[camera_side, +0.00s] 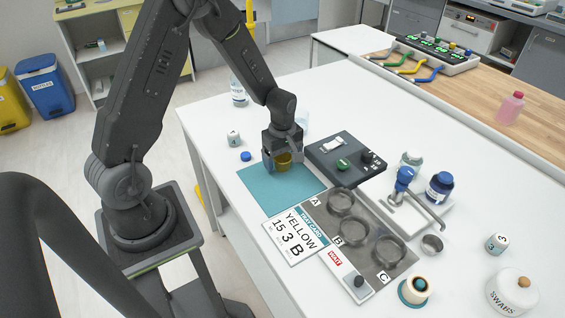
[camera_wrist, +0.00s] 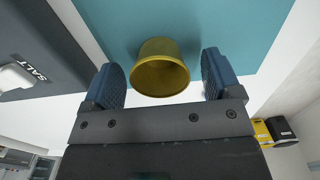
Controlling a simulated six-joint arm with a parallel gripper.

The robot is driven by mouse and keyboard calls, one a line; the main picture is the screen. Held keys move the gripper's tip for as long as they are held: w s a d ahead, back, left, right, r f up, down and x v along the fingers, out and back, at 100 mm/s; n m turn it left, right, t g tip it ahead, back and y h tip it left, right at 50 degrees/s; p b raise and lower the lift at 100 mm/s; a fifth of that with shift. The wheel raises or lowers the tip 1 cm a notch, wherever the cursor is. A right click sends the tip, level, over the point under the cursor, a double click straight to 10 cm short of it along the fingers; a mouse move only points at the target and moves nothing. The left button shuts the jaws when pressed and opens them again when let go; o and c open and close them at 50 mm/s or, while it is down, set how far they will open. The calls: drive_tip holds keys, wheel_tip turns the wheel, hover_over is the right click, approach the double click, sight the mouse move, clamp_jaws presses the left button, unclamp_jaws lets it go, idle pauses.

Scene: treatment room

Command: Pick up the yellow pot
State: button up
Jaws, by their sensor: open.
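The yellow pot (camera_side: 284,161) stands on the teal mat (camera_side: 262,190). In the wrist view the pot (camera_wrist: 160,68) is an open-topped round cup, seen between my two blue-padded fingers. My gripper (camera_wrist: 164,76) is open, with one finger on each side of the pot and a visible gap on both sides. In the side view my gripper (camera_side: 283,158) is low over the mat at the pot and partly hides it. Whether the fingertips touch the mat is hard to tell.
A dark grey device (camera_side: 346,160) stands close to the right of my gripper. A tray with wells A, B and C (camera_side: 330,205) and a text card (camera_side: 297,236) lie in front. A blue cap (camera_side: 246,156) and numbered white block (camera_side: 233,138) sit to the left.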

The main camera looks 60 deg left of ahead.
drive_tip(key=shift+f, duration=0.1)
drive_tip(key=shift+c, duration=0.3)
drive_tip(key=c, duration=0.9)
